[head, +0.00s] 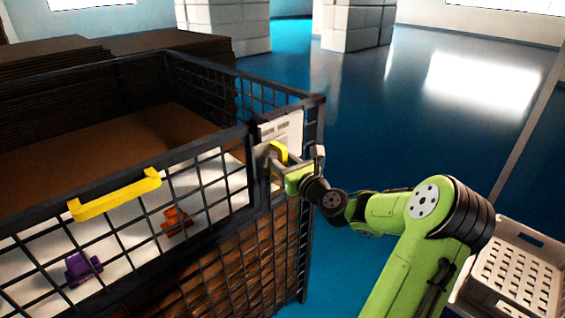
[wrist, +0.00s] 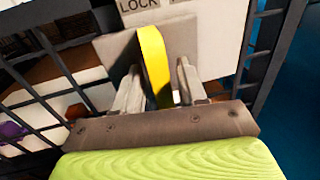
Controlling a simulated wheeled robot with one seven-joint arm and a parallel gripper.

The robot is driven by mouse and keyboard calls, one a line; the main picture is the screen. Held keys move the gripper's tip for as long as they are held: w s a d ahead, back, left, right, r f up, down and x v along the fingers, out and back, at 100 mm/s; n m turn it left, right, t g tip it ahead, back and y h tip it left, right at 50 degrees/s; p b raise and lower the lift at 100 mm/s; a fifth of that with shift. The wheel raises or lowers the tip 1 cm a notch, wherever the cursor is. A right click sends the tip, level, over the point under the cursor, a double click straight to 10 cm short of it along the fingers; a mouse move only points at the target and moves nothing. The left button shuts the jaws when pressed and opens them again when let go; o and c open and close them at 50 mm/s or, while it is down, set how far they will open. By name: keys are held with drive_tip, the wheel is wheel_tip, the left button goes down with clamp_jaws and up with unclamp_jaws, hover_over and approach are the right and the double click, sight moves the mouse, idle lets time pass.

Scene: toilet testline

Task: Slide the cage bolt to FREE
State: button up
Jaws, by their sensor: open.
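The cage bolt has a yellow handle (head: 278,151) at the cage's right front corner.
The dark mesh cage (head: 218,138) has a yellow bar handle (head: 115,194) on its front. A purple item (head: 83,267) and an orange item (head: 177,221) show behind the mesh. A white crate (head: 518,268) stands at right. Blue floor right of the cage is clear.

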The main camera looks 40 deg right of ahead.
drive_tip(key=shift+w, duration=0.15)
clamp_jaws()
drive_tip(key=shift+d, duration=0.1)
drive_tip(key=shift+d+r+p, duration=0.2)
drive_tip(key=shift+d+p, duration=0.15)
drive_tip(key=shift+p, duration=0.15)
drive_tip(key=d+p, duration=0.4)
drive_tip(key=d, duration=0.1)
drive_tip(key=shift+f, duration=0.1)
